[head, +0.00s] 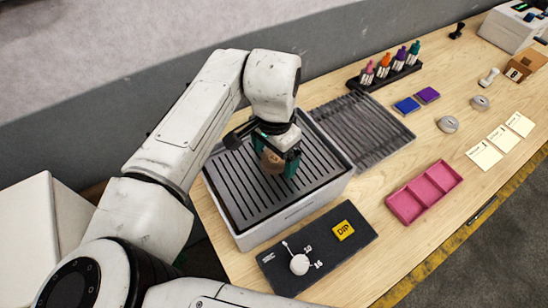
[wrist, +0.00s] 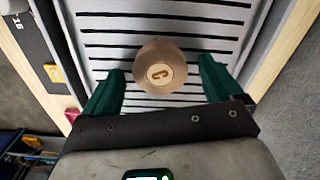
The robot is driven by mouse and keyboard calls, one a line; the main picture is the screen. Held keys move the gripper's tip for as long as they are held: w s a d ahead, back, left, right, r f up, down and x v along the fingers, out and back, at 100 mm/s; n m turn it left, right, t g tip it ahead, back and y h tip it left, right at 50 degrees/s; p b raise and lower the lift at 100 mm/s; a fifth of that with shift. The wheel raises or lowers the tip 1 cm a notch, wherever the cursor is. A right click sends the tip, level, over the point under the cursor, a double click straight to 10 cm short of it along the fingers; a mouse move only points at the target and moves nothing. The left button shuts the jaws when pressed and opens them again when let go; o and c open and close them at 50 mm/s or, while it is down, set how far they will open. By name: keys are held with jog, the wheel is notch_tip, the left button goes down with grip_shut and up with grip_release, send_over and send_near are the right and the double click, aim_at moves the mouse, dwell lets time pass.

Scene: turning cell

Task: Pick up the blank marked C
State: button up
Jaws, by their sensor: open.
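The blank marked C (wrist: 161,67) is a round wooden piece with the letter on its pale top face. In the head view the blank (head: 271,161) is partly hidden by my gripper, over the slotted top of the grey and white box (head: 232,196). My gripper (wrist: 160,80) is open, with a green finger on either side of the blank. A gap shows between the blank and each finger in the wrist view. In the head view my gripper (head: 275,160) is low over the slots. I cannot tell whether the blank rests on the slots.
A dark ridged mat (head: 362,130) lies right of the box. A black panel with a dial and DIP label (head: 318,250) sits in front. A pink tray (head: 424,192), a bottle rack (head: 385,75) and ink pads (head: 407,105) stand further right. Bare wood lies between them.

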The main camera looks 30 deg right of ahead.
jog(key=c, duration=1.3)
jog(key=shift+r, duration=0.1)
jog(key=shift+c, duration=0.2)
